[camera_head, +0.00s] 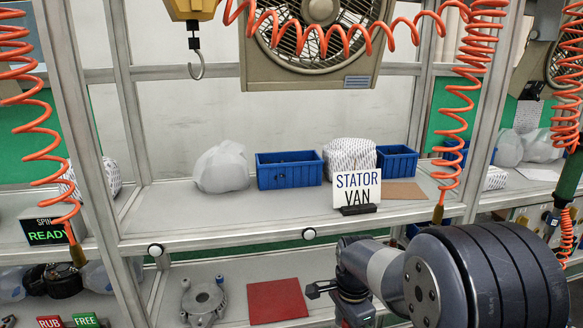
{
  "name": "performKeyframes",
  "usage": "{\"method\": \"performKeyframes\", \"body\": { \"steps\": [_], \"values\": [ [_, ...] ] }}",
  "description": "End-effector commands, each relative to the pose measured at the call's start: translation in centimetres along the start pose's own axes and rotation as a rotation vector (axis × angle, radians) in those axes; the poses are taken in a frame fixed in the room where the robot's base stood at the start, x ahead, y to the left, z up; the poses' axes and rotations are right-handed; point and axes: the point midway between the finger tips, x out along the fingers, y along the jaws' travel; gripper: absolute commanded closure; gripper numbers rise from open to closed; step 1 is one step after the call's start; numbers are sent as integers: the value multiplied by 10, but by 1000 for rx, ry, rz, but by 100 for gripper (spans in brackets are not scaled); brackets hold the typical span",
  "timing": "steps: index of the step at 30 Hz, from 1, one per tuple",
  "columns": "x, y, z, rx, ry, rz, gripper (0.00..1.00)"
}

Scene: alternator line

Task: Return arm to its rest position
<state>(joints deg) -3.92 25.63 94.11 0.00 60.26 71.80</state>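My arm comes in from the lower right, its large dark joint nearest the camera. Its far end, my gripper (316,290), is low over the lower shelf, at the right side of a red square mat (277,301). The gripper is small and seen from the side and behind, so the gap between its fingers does not show. No object is visible in it. A grey metal alternator housing (203,301) lies on the lower shelf left of the mat, apart from the gripper.
The upper shelf (230,229) holds blue bins (289,171), wrapped bundles and a "STATOR VAN" sign (357,189) above my arm. Orange coiled hoses (455,130) and a hook (196,66) hang in front. A metal upright (85,130) stands at left, near a "READY" display (46,232).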

Motion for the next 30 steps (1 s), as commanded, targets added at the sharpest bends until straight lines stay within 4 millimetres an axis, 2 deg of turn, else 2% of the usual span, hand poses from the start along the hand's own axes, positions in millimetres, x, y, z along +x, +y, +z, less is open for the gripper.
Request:
{"method": "performKeyframes", "body": {
  "steps": [2,30],
  "values": [
    [18,2,0,0,-2,7,51],
    [14,-3,-24,-711,-1,1,51]
  ]
}}
